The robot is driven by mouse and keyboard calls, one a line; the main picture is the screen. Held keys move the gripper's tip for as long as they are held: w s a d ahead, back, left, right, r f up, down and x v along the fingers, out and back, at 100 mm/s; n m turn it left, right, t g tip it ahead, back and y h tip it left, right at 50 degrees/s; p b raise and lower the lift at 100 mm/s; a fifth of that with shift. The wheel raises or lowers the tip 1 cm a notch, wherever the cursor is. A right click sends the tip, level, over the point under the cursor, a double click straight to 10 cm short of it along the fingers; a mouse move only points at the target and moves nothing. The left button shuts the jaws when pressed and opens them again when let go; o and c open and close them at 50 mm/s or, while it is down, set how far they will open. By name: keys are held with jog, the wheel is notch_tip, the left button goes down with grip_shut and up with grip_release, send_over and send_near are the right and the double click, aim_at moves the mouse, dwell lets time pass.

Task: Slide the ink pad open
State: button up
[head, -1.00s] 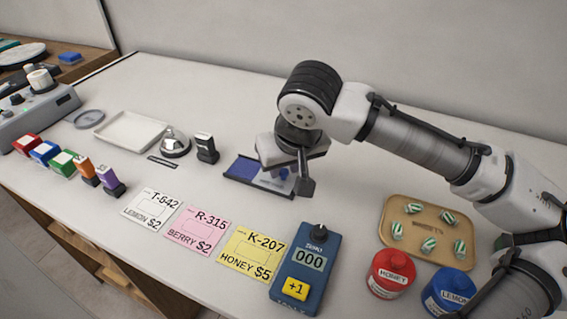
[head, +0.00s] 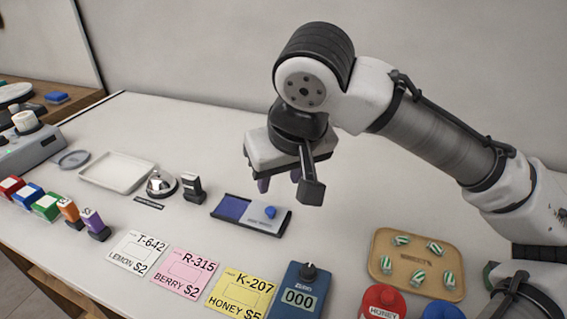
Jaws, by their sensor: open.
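The ink pad (head: 230,207) lies on the white counter in the middle of the head view. Its dark tray shows a blue-violet pad surface at the left, and a grey sliding lid (head: 257,221) with a blue knob (head: 270,212) sits over the right part. The left part is uncovered. My gripper (head: 281,187) is above and behind the ink pad, apart from it, with its fingers pointing down. The fingers are open and nothing shows between them; they are partly hidden by the gripper body.
Left of the pad stand a black stamp (head: 192,187), a bell (head: 161,183) and a white tray (head: 117,173). In front lie several price cards (head: 188,271) and a blue counter device (head: 300,293). A tan candy tray (head: 375,262) and jars (head: 380,303) are at the right.

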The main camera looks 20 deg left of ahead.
jog(key=shift+v, duration=1.35)
